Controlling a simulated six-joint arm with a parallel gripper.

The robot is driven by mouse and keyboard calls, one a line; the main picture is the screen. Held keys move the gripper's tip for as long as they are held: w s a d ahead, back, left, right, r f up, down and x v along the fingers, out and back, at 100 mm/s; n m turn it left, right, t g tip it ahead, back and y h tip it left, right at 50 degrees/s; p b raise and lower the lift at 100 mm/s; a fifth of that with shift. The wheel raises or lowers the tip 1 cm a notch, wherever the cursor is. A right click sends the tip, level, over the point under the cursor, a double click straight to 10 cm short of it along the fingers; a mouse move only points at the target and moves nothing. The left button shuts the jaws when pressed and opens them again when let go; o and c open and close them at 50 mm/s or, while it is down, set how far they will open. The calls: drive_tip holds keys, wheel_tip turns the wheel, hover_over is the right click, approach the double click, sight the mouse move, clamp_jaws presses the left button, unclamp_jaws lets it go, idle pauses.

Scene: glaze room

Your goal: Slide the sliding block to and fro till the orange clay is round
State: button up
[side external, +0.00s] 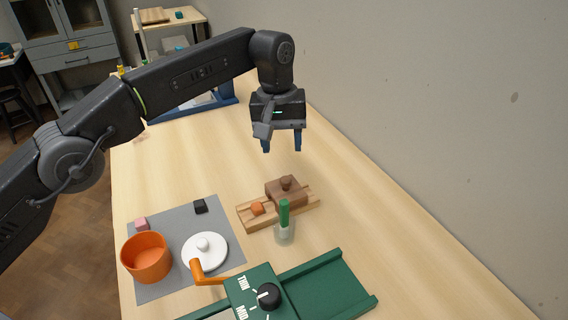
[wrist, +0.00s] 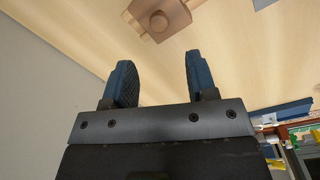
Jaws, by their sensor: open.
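The sliding block (side external: 284,193) is brown with a round knob on top and sits on a light wooden track (side external: 245,220). The orange clay (side external: 257,208) is a small lump on the track, just left of the block; its exact shape is too small to judge. My gripper (side external: 282,148) is open and empty, pointing down, well above the table and behind the block. In the wrist view the block (wrist: 157,19) shows at the top edge, beyond my open blue fingers (wrist: 158,75). The clay is not visible there.
A clear cup with a green-handled tool (side external: 284,232) stands close in front of the track. A green slab roller (side external: 320,285) is nearer. A grey mat (side external: 160,285) at left holds an orange pot (side external: 146,258), white lid (side external: 205,253) and small cubes. A wall bounds the right.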

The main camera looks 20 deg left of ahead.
sight(285, 178)
drive_tip(key=a+r+n+h, duration=0.3)
drive_tip(key=a+r+n, duration=0.15)
drive_tip(key=n, duration=0.95)
drive_tip(key=x, duration=1.4)
drive_tip(key=shift+s+r, duration=0.1)
clamp_jaws()
